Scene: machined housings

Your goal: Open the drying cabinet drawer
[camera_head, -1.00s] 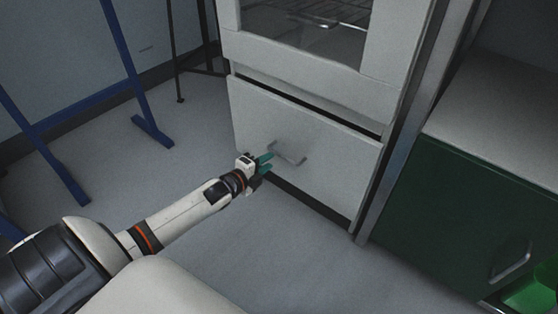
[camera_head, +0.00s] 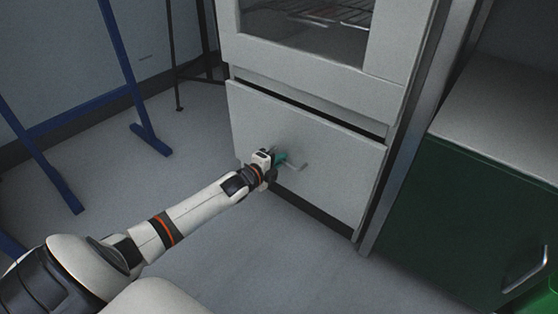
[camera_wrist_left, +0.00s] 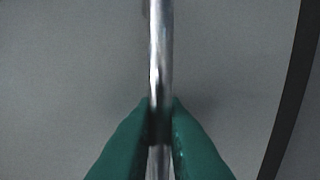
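The drying cabinet drawer (camera_head: 325,165) is a plain pale front low on the cabinet, with a dark gap along its top edge. I cannot tell for certain whether it stands slightly out. Its metal bar handle (camera_head: 300,166) sits near the middle of the front. My left gripper (camera_head: 281,160) is at the handle's left part. In the left wrist view its green fingers (camera_wrist_left: 160,135) press on both sides of the shiny bar (camera_wrist_left: 160,60), with no clear gap. My right gripper is not in view.
The cabinet's upper door (camera_head: 310,70) has a window with a wire rack behind it. A green cabinet (camera_head: 460,225) with a handle stands at the right. A blue frame (camera_head: 130,75) stands at the left. The floor (camera_head: 240,255) before the drawer looks clear.

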